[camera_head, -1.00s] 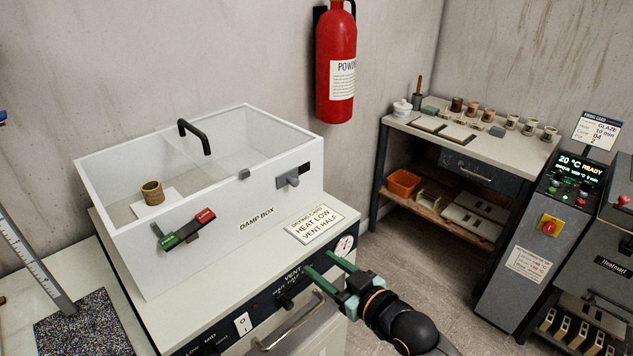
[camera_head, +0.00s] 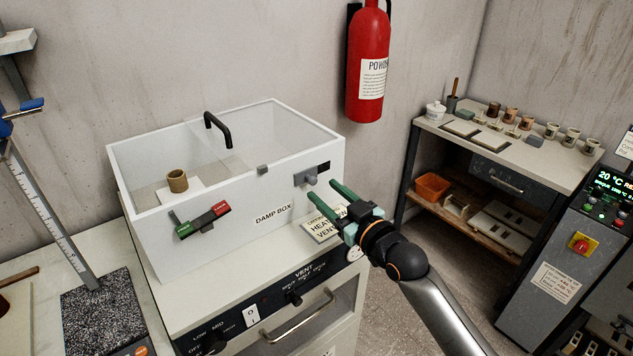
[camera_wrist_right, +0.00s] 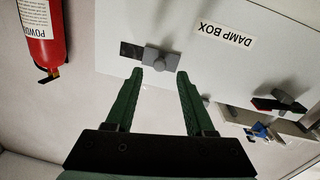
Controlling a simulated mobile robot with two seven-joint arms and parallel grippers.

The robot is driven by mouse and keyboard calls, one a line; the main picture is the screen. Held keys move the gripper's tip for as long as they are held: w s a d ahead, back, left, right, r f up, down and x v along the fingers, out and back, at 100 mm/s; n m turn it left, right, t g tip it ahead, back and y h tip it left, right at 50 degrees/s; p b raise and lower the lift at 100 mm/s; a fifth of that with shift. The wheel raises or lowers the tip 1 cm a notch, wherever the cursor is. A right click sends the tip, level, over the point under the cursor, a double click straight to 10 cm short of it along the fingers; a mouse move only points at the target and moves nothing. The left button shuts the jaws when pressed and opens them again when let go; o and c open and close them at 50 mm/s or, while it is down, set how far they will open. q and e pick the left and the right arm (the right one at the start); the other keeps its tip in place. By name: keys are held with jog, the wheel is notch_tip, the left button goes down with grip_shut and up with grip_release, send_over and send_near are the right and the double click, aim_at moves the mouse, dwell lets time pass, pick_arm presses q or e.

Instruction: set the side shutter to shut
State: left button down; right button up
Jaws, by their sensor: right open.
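The white damp box (camera_head: 262,190) stands on a cabinet. A grey knob (camera_head: 312,177) on a dark slot, which looks like the side shutter, is at the right end of its front wall. The knob sits at the slot's left end, with dark slot showing to its right. The upside-down wrist view also shows the knob (camera_wrist_right: 160,60). My right gripper (camera_head: 322,189) is open and empty, its green fingers pointing at the knob from just in front. In the wrist view the knob lies beyond and between the fingertips, apparently untouched. My left gripper is out of view.
A red-and-green strip with a dark handle (camera_head: 203,219) is on the same wall. A drying card (camera_head: 318,230) lies below the knob. Vent controls and a handle (camera_head: 300,316) are on the cabinet front. A red extinguisher (camera_head: 368,65) hangs behind; a shelf bench stands right.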

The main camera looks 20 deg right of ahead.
aim_at(315, 182)
jog(key=shift+x, duration=2.2)
jog(key=shift+c, duration=0.4)
grip_shut()
